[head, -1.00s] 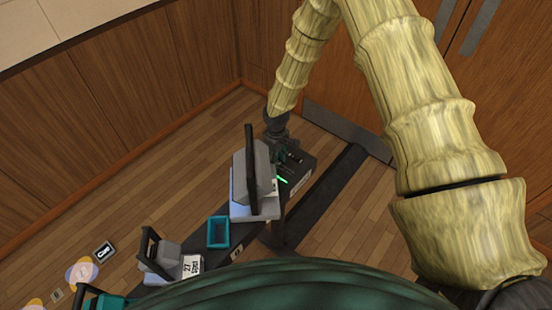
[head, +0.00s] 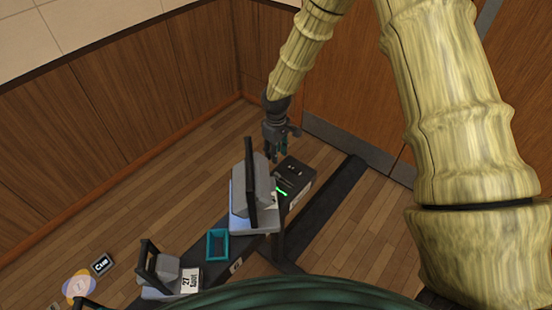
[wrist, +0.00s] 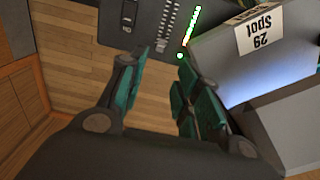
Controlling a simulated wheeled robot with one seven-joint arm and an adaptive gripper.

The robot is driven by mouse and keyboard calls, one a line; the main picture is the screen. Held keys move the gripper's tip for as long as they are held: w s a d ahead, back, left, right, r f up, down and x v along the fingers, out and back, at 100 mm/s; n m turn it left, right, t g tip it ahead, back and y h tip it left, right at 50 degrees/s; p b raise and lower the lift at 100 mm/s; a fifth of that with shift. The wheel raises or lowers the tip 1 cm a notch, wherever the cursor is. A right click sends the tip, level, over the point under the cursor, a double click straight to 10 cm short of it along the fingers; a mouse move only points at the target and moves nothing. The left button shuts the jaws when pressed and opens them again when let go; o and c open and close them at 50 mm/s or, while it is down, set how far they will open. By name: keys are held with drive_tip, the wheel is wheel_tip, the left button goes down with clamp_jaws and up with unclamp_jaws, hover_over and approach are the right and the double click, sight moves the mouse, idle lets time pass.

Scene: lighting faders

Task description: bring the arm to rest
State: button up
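Only wooden floor shows behind the gap. The dark fader panel (wrist: 148,14) lies past the fingertips, with slider slots, a scale and a lit row of green dots ending in red. The fingers appear clear of the panel.
A grey lamp (head: 240,188) with a black handle stands beside the panel; in the wrist view a label (wrist: 262,28) reads "29 Spot". A teal open tray (head: 217,257) and a second lamp (head: 168,268) labelled 27 stand nearer.

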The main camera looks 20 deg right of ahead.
drive_tip(key=shift+r, duration=0.6)
drive_tip(key=shift+r, duration=0.1)
